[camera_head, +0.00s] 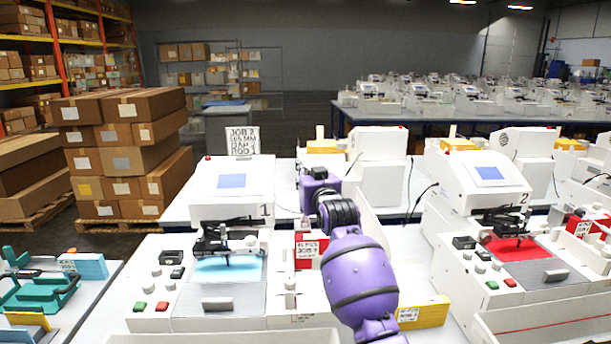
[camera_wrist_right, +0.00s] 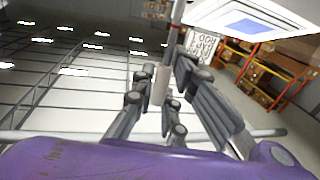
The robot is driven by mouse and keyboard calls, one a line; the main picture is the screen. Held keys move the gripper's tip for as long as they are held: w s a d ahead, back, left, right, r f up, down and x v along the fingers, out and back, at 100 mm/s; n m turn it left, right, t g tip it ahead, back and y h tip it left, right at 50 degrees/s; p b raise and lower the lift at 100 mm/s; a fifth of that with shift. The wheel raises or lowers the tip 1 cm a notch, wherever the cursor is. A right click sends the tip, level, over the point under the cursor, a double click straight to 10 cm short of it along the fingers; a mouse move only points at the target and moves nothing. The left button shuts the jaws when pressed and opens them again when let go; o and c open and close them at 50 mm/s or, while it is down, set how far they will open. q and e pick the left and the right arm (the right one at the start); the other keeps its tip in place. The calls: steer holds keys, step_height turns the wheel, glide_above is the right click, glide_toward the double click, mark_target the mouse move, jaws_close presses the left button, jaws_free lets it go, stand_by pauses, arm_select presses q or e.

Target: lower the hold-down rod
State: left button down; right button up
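Plotter 1 (camera_head: 232,205) stands at centre left with a cyan sheet (camera_head: 228,268) under its dark pen carriage (camera_head: 224,240). Plotter 2 (camera_head: 480,185) is at the right with a red sheet (camera_head: 512,249). My purple right arm (camera_head: 360,275) reaches up to plotter 1's right side; its fingers are hidden in the head view. In the right wrist view, my right gripper (camera_wrist_right: 165,68) has its grey fingers on both sides of a whitish cylinder (camera_wrist_right: 160,86) on a thin metal rod (camera_wrist_right: 177,18). I cannot tell whether the fingers touch it. My left gripper is not in view.
A job sign (camera_head: 241,140) stands behind plotter 1. A red box (camera_head: 308,250) and a yellow box (camera_head: 424,313) are beside my right arm. A teal fixture (camera_head: 40,290) is at far left. Stacked cartons (camera_head: 125,150) stand on the floor behind it.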

jaws_close()
steer(key=shift+s, duration=0.1)
